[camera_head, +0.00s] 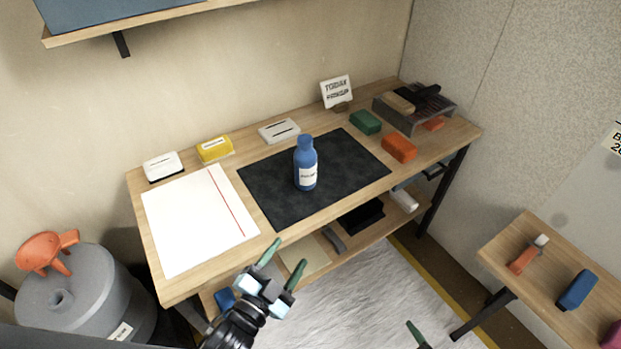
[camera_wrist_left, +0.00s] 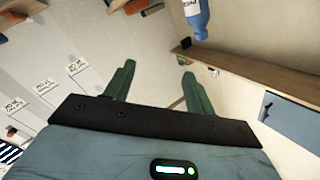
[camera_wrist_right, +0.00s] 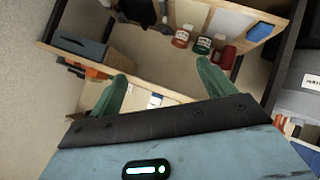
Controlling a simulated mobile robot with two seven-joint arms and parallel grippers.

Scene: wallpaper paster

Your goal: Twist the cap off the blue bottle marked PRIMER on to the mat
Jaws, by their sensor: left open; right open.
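The blue bottle (camera_head: 305,172) stands upright on the black mat (camera_head: 265,192), with a white label facing me. Its blue cap (camera_head: 305,142) is on top. The label is too small to read surely in the head view. The bottle's label and part of its body also show at the top edge of the left wrist view (camera_wrist_left: 197,18). My left gripper (camera_head: 284,257) is open and empty, in front of the desk's front edge and apart from the bottle. My right gripper is open and empty in the right wrist view (camera_wrist_right: 162,72); only a green fingertip shows in the head view.
White paper (camera_head: 195,220) lies left of the mat. White and yellow boxes (camera_head: 214,149) stand behind. A green block (camera_head: 366,122), an orange block (camera_head: 399,149) and a grey tray (camera_head: 440,118) are at the right. A side table (camera_head: 550,250) stands at right. The mat around the bottle is clear.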

